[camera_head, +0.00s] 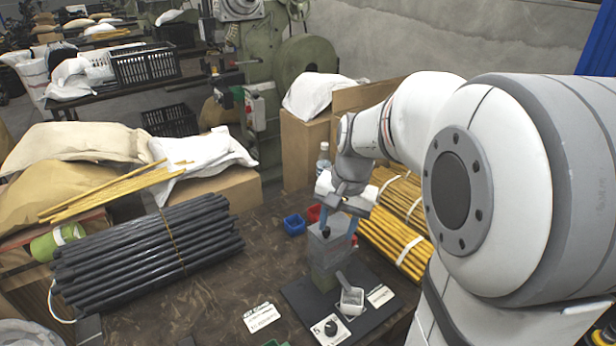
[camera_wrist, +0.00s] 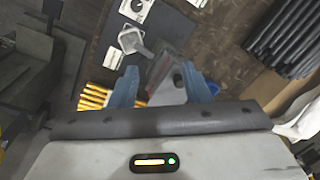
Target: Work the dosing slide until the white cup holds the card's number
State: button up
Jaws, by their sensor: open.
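The grey dosing device (camera_head: 325,258) stands upright on a dark base plate (camera_head: 300,294), with a small dark knob (camera_head: 325,232) near its top. My gripper (camera_head: 338,222) is open over the device's top. In the wrist view its blue fingers (camera_wrist: 160,82) are spread on both sides of the device's grey top (camera_wrist: 166,84). The dark knob (camera_wrist: 177,80) shows between them; I cannot tell whether a finger touches it. The white cup (camera_head: 351,300) stands on the plate in front of the chute (camera_head: 342,279); its contents are unclear. A white card with a dial (camera_head: 330,330) seems to read 5.
Another white label (camera_head: 380,296) lies right of the cup, and a printed card (camera_head: 261,317) lies left of the plate. Blue (camera_head: 293,224) and red (camera_head: 314,213) bins stand behind. Black rods (camera_head: 145,245) lie left, yellow rods (camera_head: 392,245) right.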

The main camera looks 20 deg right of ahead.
jog(key=w+d+f+m, duration=0.1)
jog(key=w+d, duration=0.1)
jog(key=w, duration=0.1)
jog(key=w+d+f+m+y, duration=0.1)
jog(key=w+d+f+m, duration=0.1)
jog(key=w+d+f+m+g, duration=0.1)
jog(key=w+d+f+m, duration=0.1)
jog(key=w+d, duration=0.1)
jog(key=shift+w, duration=0.3)
jog(key=w+d+f+m+y, duration=0.2)
jog(key=w+d+f+m, duration=0.3)
jog(key=d+f, duration=0.2)
jog(key=p+x, duration=0.1)
jog(key=x, duration=0.7)
jog(key=shift+w, duration=0.15)
jog(key=shift+d, duration=0.1)
grip_shut()
